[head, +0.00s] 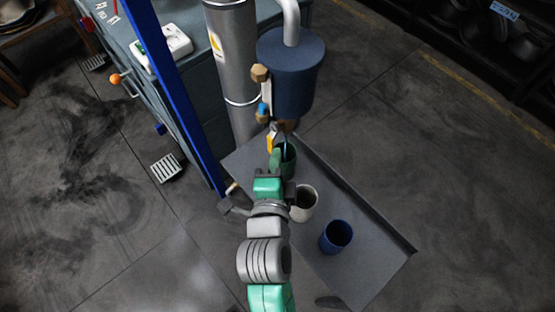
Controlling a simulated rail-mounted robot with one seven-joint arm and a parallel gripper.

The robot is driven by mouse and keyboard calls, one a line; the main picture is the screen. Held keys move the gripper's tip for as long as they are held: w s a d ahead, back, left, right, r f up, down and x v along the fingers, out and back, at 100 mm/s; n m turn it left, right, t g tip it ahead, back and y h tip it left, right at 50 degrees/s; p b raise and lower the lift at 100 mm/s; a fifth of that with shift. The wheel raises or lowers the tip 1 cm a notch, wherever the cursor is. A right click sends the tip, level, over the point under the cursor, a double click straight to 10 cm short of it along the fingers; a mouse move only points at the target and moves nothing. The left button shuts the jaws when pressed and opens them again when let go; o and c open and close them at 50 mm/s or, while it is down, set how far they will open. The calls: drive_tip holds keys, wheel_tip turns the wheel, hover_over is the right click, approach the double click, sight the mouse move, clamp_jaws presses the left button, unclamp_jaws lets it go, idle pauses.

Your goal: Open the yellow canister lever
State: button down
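The blue-grey canister (290,85) hangs in the upper middle of the head view, with brass fittings and a small light blue part on its left side. A small yellow lever (270,143) shows below the canister, at its lower left. My arm reaches up from the bottom of the picture, and my gripper (275,168) is just below the lever, close to a green cup. Whether the gripper touches the lever cannot be told. The fingers are small and partly hidden by my wrist, so their opening is unclear.
A grey tray table (370,265) lies below the canister. It carries a green cup (289,160), a white cup (305,203) and a blue cup (336,236). A blue post (180,100) and a silver pipe (233,60) stand to the left.

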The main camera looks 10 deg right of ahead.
idle(0.4)
drive_tip(key=s+a+p, duration=0.1)
drive_tip(key=s+p, duration=0.2)
drive_tip(key=s, duration=1)
drive_tip(key=shift+a+p, duration=0.15)
drive_tip(key=shift+p, duration=0.15)
